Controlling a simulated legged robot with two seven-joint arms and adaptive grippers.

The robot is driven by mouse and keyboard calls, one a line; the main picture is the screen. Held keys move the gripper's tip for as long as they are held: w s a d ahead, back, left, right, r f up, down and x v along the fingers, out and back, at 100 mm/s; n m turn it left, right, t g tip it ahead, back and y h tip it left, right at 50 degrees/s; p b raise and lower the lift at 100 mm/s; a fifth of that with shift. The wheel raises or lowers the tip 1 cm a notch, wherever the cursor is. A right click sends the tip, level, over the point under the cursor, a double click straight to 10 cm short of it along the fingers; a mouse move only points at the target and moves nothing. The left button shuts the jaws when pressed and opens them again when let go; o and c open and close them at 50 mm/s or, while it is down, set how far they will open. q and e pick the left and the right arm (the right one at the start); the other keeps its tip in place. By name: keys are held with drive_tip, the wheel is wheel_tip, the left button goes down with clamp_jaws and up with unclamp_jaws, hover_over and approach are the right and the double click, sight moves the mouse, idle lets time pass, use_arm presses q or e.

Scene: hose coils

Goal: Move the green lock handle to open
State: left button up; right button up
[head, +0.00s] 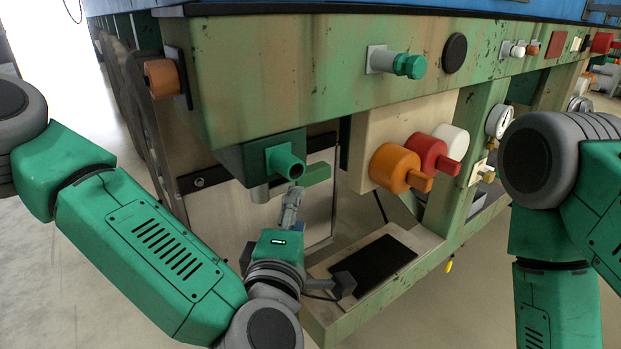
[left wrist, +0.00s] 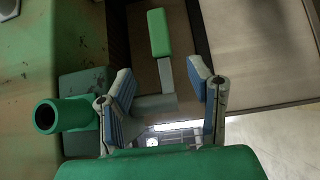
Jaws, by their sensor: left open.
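The green lock handle (head: 317,174) sticks out to the right beneath a green pipe stub (head: 284,163) on the machine's front corner. In the left wrist view the handle's green grip (left wrist: 158,33) stands on a pale grey lever that runs down between my fingers. My left gripper (head: 293,192) is just below the handle in the head view. In the left wrist view the left gripper (left wrist: 160,88) is open, with one blue-padded finger on each side of the lever. Whether a finger touches it I cannot tell. My right arm shows at the right, but its gripper is out of view.
The pipe stub (left wrist: 62,114) is close to my left finger in the left wrist view. Orange (head: 396,168) and red (head: 428,153) knobs stick out right of the handle. A shelf with a dark pad (head: 372,262) is below. Open floor lies in front.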

sight(310, 182)
use_arm(q)
drive_tip(key=w, duration=0.3)
drive_tip(key=w+d+b, duration=0.1)
drive_tip(key=w, duration=0.3)
drive_tip(key=w+d+b, duration=0.1)
drive_tip(key=w, duration=0.3)
drive_tip(key=shift+d+f, duration=0.1)
drive_tip(key=shift+f, duration=0.1)
drive_tip(key=shift+w+r, duration=0.1)
drive_tip(key=shift+w, duration=0.4)
drive_tip(key=shift+d, duration=0.15)
clamp_jaws()
